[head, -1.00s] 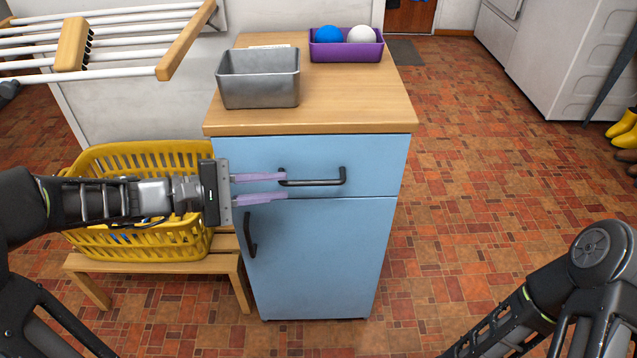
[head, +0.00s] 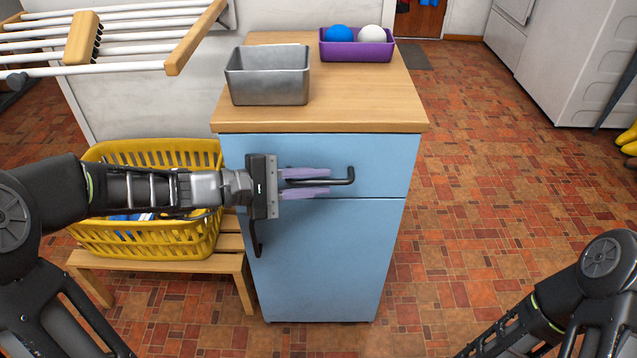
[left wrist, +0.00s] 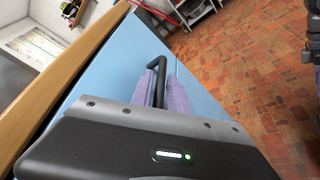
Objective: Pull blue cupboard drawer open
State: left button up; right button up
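The blue cupboard (head: 320,260) stands ahead under a wooden top. Its drawer (head: 385,160) is at the top and its front looks flush with the cupboard. The drawer has a dark horizontal bar handle (head: 351,174), also seen in the left wrist view (left wrist: 157,65). My left gripper (head: 328,182) reaches in from the left, its purple fingers above and below the bar. In the left wrist view the bar runs between the fingers with no clear gap, so the gripper looks shut on it. My right arm shows at lower right; its gripper is out of view.
A grey metal bin (head: 268,88) and a purple tray (head: 357,48) with two balls stand on the wooden top (head: 350,105). A yellow basket (head: 150,240) sits on a wooden bench (head: 160,262) at left. The tiled floor (head: 480,180) to the right is clear.

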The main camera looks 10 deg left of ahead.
pick_arm(q)
jog(key=shift+w+d, duration=0.2)
jog(key=shift+d, duration=0.15)
jog(key=shift+c, duration=0.5)
grip_shut()
jog(key=shift+f, duration=0.1)
dwell(0.6)
